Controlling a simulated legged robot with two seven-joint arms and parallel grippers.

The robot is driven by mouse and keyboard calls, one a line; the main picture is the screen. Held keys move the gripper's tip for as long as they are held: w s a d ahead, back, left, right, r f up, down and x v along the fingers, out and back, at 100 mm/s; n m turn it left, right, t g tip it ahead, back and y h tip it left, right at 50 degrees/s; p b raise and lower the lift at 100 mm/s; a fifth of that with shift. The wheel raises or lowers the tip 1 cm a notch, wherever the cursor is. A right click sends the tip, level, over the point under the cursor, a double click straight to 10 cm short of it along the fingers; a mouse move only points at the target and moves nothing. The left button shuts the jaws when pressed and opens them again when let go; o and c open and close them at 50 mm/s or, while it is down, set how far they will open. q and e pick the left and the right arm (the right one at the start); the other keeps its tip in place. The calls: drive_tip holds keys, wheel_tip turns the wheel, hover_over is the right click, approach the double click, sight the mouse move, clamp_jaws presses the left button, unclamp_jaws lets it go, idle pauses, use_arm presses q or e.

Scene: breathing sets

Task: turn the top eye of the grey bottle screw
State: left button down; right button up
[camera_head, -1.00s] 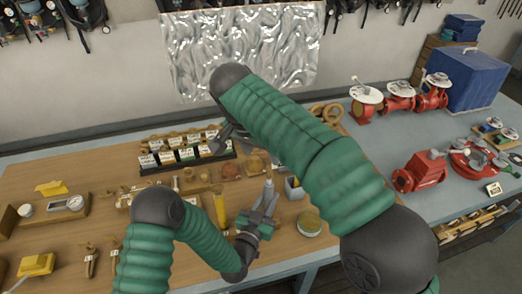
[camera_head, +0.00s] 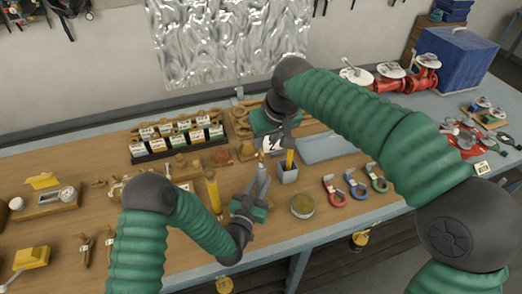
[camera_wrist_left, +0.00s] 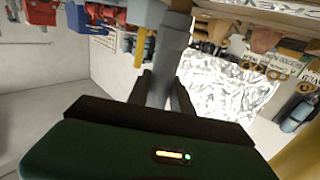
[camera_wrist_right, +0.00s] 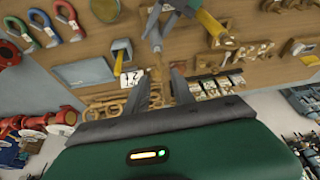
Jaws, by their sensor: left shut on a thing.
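The grey bottle screw (camera_head: 263,180) stands roughly upright above the front of the bench. My left gripper (camera_head: 257,198) is shut around its body, which also fills the gap between the fingers in the left wrist view (camera_wrist_left: 168,65). Its top end shows small in the head view, and I cannot make out the eye clearly. My right gripper (camera_head: 275,137) is just above and behind that top end. In the right wrist view its fingers (camera_wrist_right: 160,88) are spread with a gap between them, and the bottle screw (camera_wrist_right: 155,35) shows beyond the tips.
A grey cup (camera_head: 288,174) with a yellow-handled tool stands close right of the bottle screw. A round tin (camera_head: 303,206) and coloured shackles (camera_head: 356,186) lie further right. A yellow cylinder (camera_head: 213,192) stands to the left. A black rack of labelled cards (camera_head: 178,145) stands behind.

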sight(262, 150)
drive_tip(key=x, duration=0.8)
drive_tip(key=shift+f, duration=0.2)
clamp_jaws()
